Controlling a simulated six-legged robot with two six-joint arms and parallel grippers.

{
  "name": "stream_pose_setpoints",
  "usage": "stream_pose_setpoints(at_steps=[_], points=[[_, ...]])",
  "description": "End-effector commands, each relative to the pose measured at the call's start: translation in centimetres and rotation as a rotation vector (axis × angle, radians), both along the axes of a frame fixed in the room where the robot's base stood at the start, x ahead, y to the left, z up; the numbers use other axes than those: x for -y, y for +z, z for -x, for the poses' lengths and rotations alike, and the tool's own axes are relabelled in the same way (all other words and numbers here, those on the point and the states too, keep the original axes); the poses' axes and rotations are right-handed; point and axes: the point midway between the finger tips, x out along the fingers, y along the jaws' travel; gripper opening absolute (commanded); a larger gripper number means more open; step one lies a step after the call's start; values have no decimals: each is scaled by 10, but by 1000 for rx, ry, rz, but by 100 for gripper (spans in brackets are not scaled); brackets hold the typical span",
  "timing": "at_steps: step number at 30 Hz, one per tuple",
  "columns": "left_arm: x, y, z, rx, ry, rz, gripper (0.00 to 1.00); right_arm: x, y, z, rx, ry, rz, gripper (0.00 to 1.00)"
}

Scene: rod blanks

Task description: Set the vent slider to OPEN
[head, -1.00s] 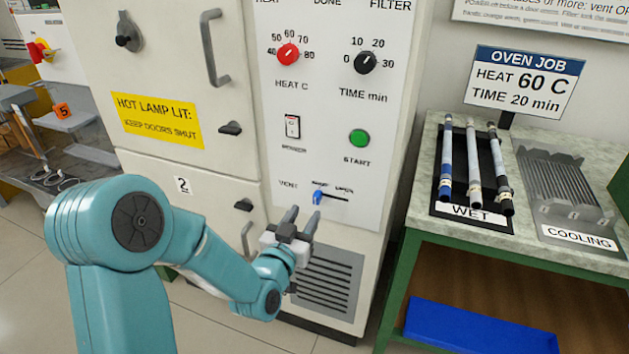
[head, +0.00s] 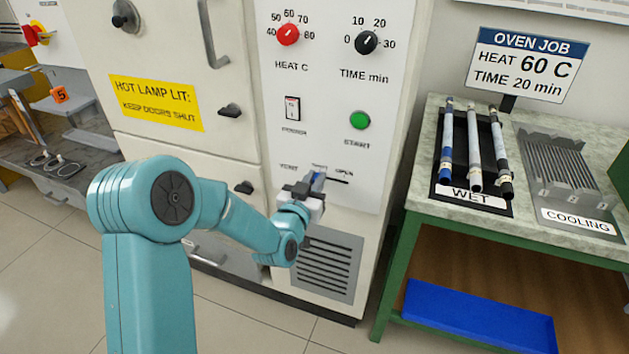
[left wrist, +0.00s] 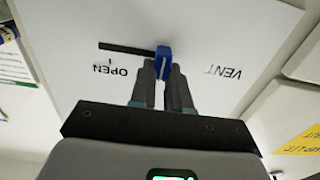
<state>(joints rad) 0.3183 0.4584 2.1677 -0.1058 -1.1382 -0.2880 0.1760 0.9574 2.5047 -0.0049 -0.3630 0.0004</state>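The vent slider is a small blue knob (left wrist: 163,55) in a dark slot (left wrist: 125,47) on the white oven panel. In the left wrist view, where the lettering is upside down, the knob is at the slot end away from the word OPEN (left wrist: 110,69). My left gripper (head: 312,182) is at the slider in the head view. In the left wrist view its two fingers (left wrist: 162,72) stand close on both sides of the knob, with only about a knob's width between them, and look shut on it. My right gripper is out of view.
Above the slider are the green start button (head: 360,120), the power switch (head: 292,108), the red heat dial (head: 288,34) and the black time dial (head: 366,42). A bench (head: 426,150) with wet rods and a cooling rack stands to the right.

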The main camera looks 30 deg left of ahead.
Motion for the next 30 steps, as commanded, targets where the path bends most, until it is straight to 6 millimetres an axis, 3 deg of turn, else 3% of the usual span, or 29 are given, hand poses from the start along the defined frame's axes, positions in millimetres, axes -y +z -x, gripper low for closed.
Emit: stream_pose_setpoints(at_steps=[4, 12, 22, 23, 25, 30], points=[[12, -3, -3, 3, -4, 0, 0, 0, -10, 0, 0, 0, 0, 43], [59, -2, -15, 3, -4, -1, 0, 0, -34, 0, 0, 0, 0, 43], [64, 0, -16, 0, -6, -1, 0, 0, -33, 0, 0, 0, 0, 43], [65, 0, -16, 0, -6, -1, 20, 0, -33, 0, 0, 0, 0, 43], [64, 0, -16, 0, -6, -1, 42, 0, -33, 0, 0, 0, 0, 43], [63, 0, -15, 0, -3, -1, 43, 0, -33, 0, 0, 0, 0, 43]])
